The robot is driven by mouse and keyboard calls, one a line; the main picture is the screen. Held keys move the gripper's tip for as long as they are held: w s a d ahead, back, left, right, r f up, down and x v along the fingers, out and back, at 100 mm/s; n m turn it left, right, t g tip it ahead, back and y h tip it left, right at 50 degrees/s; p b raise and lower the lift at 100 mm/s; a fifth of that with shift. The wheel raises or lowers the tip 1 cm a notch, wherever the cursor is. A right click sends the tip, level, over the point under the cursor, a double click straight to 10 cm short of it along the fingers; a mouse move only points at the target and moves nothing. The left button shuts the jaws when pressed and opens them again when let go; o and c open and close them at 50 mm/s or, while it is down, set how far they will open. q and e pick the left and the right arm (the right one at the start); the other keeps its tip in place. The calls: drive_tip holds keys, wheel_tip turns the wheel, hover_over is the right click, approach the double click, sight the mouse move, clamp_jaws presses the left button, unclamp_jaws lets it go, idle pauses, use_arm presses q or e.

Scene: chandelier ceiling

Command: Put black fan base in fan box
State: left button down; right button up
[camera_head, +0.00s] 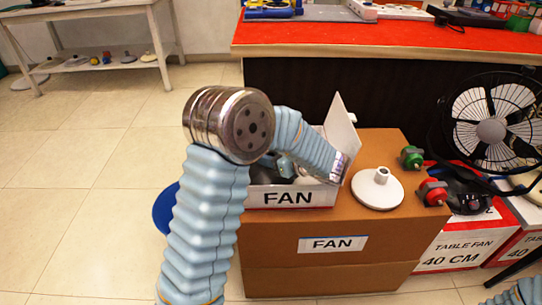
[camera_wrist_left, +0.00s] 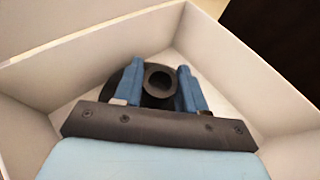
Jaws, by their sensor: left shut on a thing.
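The white fan box (camera_head: 332,195), labelled FAN, stands open on a large brown carton, with a flap raised at its right. My left gripper (camera_head: 284,168) reaches down inside it, partly hidden by my own arm. In the left wrist view, the blue fingers of this gripper (camera_wrist_left: 160,82) are shut on the black fan base (camera_wrist_left: 157,97), gripping its round hollow stem. The base is inside the white walls of the box (camera_wrist_left: 60,60), low near a corner. I cannot tell whether it touches the floor of the box. My right gripper is not in view.
A white fan base (camera_head: 378,190) stands on the brown carton (camera_head: 330,265) to the right of the box. Green (camera_head: 412,157) and red (camera_head: 433,192) motor parts lie farther right. A black fan (camera_head: 492,128) and table fan boxes (camera_head: 455,245) are at the right. A red-topped counter (camera_head: 370,38) is behind.

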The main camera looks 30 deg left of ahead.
use_arm(q)
drive_tip(key=c, duration=0.6)
unclamp_jaws()
drive_tip(key=shift+f, duration=0.1)
drive_tip(key=shift+c, duration=0.2)
drive_tip(key=v, duration=0.7)
drive_tip(key=shift+d+r, duration=0.25)
